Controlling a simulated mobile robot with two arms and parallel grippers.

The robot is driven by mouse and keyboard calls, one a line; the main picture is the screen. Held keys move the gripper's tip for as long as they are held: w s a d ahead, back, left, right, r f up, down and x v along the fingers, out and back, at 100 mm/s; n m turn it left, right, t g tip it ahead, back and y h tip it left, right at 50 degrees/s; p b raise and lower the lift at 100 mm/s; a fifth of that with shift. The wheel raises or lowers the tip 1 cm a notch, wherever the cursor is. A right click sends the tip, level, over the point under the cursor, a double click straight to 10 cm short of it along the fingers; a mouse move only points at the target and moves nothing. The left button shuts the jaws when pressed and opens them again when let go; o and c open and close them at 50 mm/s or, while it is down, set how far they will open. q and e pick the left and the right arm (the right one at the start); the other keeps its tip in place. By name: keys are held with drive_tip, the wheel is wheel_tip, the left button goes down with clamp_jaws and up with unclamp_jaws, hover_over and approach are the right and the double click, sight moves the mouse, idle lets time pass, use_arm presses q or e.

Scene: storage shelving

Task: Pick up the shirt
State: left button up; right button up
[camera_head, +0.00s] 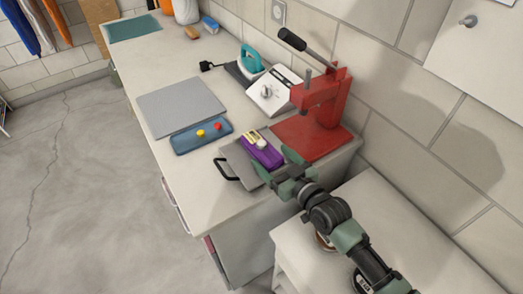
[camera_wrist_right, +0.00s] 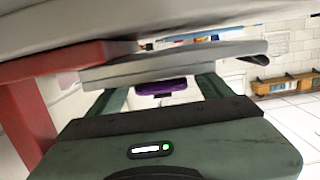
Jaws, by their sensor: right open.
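A purple folded item (camera_head: 262,152), perhaps the shirt, lies on a grey plate (camera_head: 238,160) with a black handle, beside the red press. A small yellow-and-white piece shows on its upper end. My right gripper (camera_head: 277,164) is open at the near end of the purple item. In the right wrist view the purple item (camera_wrist_right: 160,87) shows between the open fingers (camera_wrist_right: 160,92), and a grey slab partly hides it. I cannot tell whether the fingers touch it. My left gripper is not in view.
The red press (camera_head: 325,105) with its raised lever stands against the wall. A grey square sheet (camera_head: 180,105) and blue tray (camera_head: 201,135) lie to the left. Colored garments (camera_head: 38,25) hang far left.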

sight(261, 148)
drive_tip(key=b+x, duration=0.2)
drive_tip(key=x, duration=0.3)
drive_tip(key=shift+s+a+r, duration=0.1)
drive_tip(key=shift+a+r, duration=0.05)
drive_tip(key=shift+w+a, duration=0.2)
drive_tip(key=shift+w, duration=0.1)
drive_tip(key=shift+r, duration=0.1)
drive_tip(key=c, duration=1.6)
